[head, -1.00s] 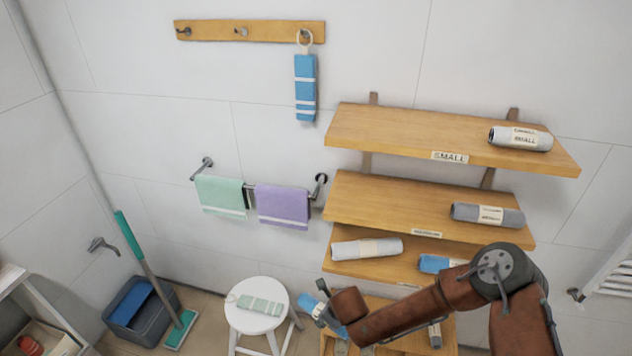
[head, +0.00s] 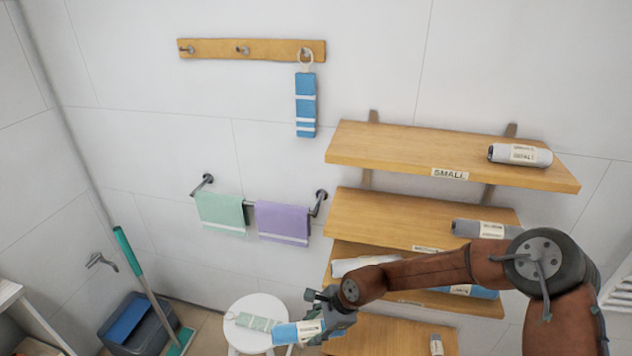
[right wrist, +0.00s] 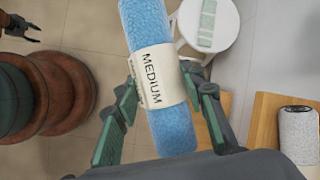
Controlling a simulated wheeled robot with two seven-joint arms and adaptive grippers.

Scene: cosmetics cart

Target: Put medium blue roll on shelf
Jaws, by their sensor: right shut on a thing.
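The medium blue roll (head: 288,333) has a cream band; in the right wrist view the roll (right wrist: 165,80) shows the band reading "MEDIUM". My right gripper (head: 322,326) is shut on its band; in the right wrist view the gripper's (right wrist: 163,85) fingers sit on both sides. The roll is held in front of the white stool, left of the shelves. The middle shelf (head: 375,218) bears a grey roll (head: 475,229) at its right; its label is too small to read. My left gripper (right wrist: 28,32) appears at the upper left of the right wrist view, fingers apart and empty.
The top shelf (head: 400,155), labelled "SMALL", bears a grey roll (head: 520,155). The lower shelf holds a white roll (head: 360,264) and a blue roll (head: 472,290), partly behind my right arm. A stool (head: 250,305) bears a green towel. The middle shelf's left half is clear.

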